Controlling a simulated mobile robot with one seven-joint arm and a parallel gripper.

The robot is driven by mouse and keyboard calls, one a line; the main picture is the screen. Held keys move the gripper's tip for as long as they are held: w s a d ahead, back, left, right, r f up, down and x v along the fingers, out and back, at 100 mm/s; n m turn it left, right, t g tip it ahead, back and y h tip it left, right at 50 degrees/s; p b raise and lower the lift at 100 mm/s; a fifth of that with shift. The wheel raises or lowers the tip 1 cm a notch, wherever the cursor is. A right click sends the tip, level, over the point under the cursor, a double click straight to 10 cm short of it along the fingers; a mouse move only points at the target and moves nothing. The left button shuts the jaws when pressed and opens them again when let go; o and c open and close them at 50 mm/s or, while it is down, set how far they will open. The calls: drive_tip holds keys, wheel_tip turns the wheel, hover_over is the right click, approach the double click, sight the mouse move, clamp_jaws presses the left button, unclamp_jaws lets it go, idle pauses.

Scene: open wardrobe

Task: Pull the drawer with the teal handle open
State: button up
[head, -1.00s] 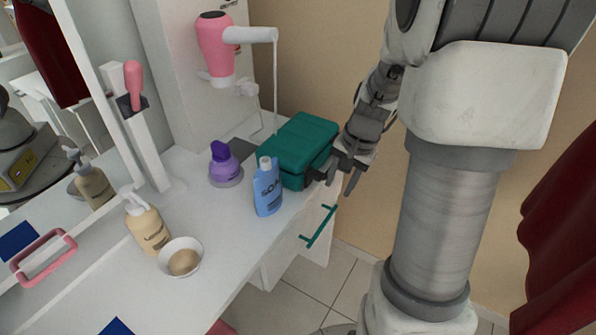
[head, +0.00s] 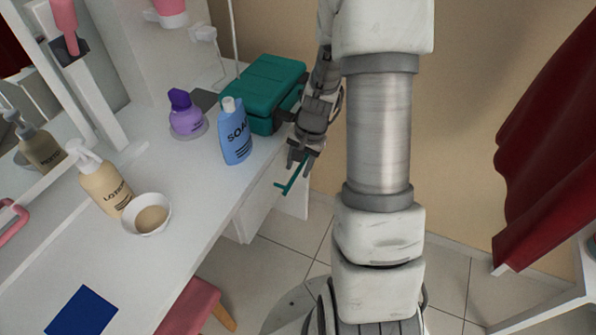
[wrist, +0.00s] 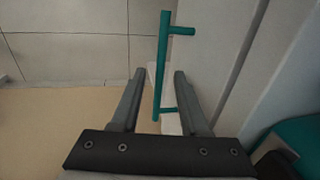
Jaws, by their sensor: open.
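The teal handle (head: 292,178) is a bar on the front of the white drawer (head: 258,200), below the right end of the white counter. The drawer looks shut. In the wrist view the handle (wrist: 163,65) runs up and down the picture, with two short posts joining it to the drawer front (wrist: 215,60). My gripper (head: 298,165) is by the far end of the handle. In the wrist view my gripper (wrist: 158,75) is open, and the handle's lower end lies between its fingers in the picture. I cannot tell whether a finger touches it.
A teal case (head: 268,85) stands on the counter (head: 190,215) just above the drawer, close to my gripper. A blue soap bottle (head: 235,135), purple bottle (head: 186,115), lotion bottle (head: 103,180) and bowl (head: 150,228) stand on the counter. The floor (head: 270,265) before the drawer looks clear.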

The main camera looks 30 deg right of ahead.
drive_tip(key=shift+w+a+f, duration=0.1)
drive_tip(key=shift+f, duration=0.5)
clamp_jaws()
idle(1.1)
